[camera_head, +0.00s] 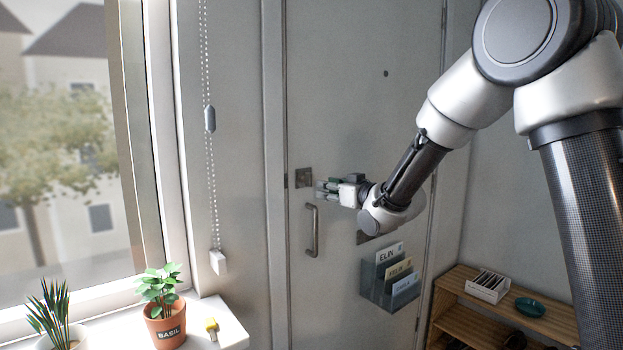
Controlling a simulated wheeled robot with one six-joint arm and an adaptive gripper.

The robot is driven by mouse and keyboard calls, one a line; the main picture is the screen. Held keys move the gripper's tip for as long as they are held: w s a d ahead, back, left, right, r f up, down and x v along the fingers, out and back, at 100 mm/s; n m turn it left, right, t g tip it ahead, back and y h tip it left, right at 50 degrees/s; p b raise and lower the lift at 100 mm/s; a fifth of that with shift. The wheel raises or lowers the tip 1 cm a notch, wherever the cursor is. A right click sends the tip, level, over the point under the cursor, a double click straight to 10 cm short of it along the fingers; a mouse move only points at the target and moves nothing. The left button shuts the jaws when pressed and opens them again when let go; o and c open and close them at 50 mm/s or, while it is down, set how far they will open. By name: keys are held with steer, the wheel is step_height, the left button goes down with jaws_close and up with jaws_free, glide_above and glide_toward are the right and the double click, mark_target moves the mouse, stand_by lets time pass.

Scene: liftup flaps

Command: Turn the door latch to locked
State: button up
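The white door (350,110) stands in the middle of the view and looks shut. A small metal latch plate (303,178) sits near its left edge, above the vertical pull handle (313,231). My gripper (322,188) is in front of the door, just right of the latch plate, with its fingers pointing left toward it. The fingers partly cover the latch area, so I cannot tell whether they touch the latch or which way its knob is turned. The fingers are too small to tell whether they are open or shut.
A holder with name cards (390,280) hangs on the door below my arm. A wooden shelf (480,275) with a teal bowl (529,307) stands at the right. A basil pot (165,322) and a yellow item (211,328) sit on the windowsill. A blind chain (210,118) hangs left.

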mark_target(311, 177)
steer(key=shift+t+y, duration=0.3)
steer(key=shift+y, duration=0.1)
steer(key=x, duration=0.2)
steer(key=r+x, duration=0.1)
steer(key=x, duration=0.2)
steer(key=r+x, duration=0.1)
steer(key=x, duration=0.2)
steer(key=shift+s+a, duration=0.15)
steer(key=shift+s, duration=0.05)
jaws_close()
